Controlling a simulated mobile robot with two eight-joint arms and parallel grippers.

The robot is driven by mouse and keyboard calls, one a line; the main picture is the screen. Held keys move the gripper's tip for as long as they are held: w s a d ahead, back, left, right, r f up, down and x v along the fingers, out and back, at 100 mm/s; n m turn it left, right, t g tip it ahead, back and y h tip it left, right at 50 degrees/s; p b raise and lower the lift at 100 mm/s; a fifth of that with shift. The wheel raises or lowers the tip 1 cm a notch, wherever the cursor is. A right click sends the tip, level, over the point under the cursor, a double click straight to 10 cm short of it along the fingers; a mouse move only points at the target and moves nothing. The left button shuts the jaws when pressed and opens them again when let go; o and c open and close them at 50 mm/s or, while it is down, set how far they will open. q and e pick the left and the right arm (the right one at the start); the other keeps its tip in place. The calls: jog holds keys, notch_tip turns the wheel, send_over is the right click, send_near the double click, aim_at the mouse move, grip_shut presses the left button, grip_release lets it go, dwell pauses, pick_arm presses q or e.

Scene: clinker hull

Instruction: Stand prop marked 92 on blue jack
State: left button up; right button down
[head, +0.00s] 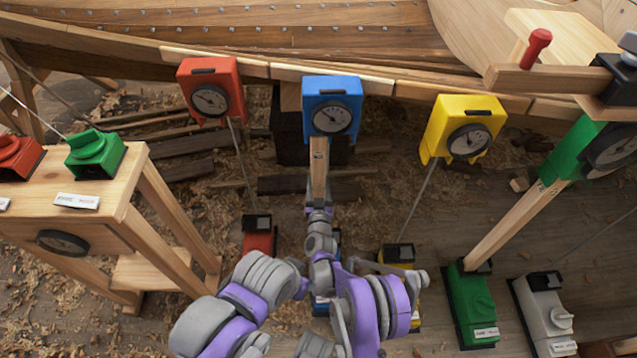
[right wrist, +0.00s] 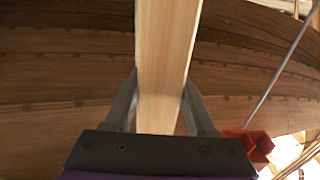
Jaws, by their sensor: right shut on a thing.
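A pale wooden prop (head: 319,165) stands roughly upright below the blue gauge box (head: 332,105) at the hull; no number shows on it. My right gripper (head: 319,207) is shut on this prop, which also runs up between the fingers in the right wrist view (right wrist: 166,60). The blue jack (head: 320,308) is on the floor below, mostly hidden behind my arm. The prop's lower end is hidden, so I cannot tell whether it touches the jack. My left gripper is not in view.
Red (head: 211,92) and yellow (head: 464,129) gauge boxes flank the blue one, with red (head: 259,238) and yellow (head: 398,254) jacks below. A green jack (head: 470,305) bears a leaning prop (head: 515,222). A wooden bench (head: 122,212) stands left. Thin rods cross the space.

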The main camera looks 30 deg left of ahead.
jog(key=shift+w+a, duration=0.1)
dwell(0.7)
jog(key=shift+c, duration=0.7)
grip_release()
jog(key=p+v, duration=0.1)
jog(key=v, duration=1)
jog(key=shift+b+v, duration=1.8)
jog(key=shift+v, duration=0.6)
